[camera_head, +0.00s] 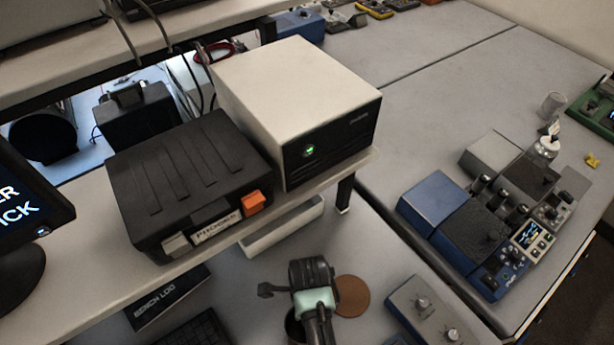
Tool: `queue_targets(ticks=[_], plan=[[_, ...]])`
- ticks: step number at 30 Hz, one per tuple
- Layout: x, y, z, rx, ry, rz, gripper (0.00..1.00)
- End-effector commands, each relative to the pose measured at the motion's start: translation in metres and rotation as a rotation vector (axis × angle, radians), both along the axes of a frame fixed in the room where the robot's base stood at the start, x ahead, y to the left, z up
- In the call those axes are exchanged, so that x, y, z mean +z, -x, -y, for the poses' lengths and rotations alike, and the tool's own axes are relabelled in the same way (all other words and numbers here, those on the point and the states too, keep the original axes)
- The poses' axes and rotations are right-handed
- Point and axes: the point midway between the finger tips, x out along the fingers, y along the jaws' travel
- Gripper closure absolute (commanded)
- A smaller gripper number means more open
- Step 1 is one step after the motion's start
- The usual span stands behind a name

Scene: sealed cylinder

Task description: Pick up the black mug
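My gripper (318,333) shows at the bottom centre, with a dark ridged wrist and a pale mint section above dark fingers that point down. A dark round thing (293,326), probably the black mug, shows just left of the fingers. Only part of its curved rim is visible; the fingers and the picture's bottom edge hide the rest. The fingers overlap its right side in this view. I cannot tell whether they touch it or whether they are shut on it.
A round brown coaster (353,297) lies bare right of my gripper. A grey box with knobs (432,312) stands further right. A shelf above holds a black case (185,180) and a white instrument (295,90). A black Bench Log book (168,297) lies left.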

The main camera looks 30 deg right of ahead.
Motion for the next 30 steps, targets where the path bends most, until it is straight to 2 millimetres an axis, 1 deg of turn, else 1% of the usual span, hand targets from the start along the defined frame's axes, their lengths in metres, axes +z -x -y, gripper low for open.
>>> queue_targets(ticks=[5,8,9,12,30], plan=[[-0.0001,-0.0002,0.0002,0.0,0.001,0.001,0.59],[0.0,-0.0002,0.0002,0.0,0.0,0.0,0.75],[0.0,-0.0001,0.0001,0.0,0.0,0.0,0.82],[0.0001,-0.0001,0.0001,0.0,0.0,0.0,1.0],[0.0003,-0.0001,0.0002,0.0,0.0,0.0,1.0]])
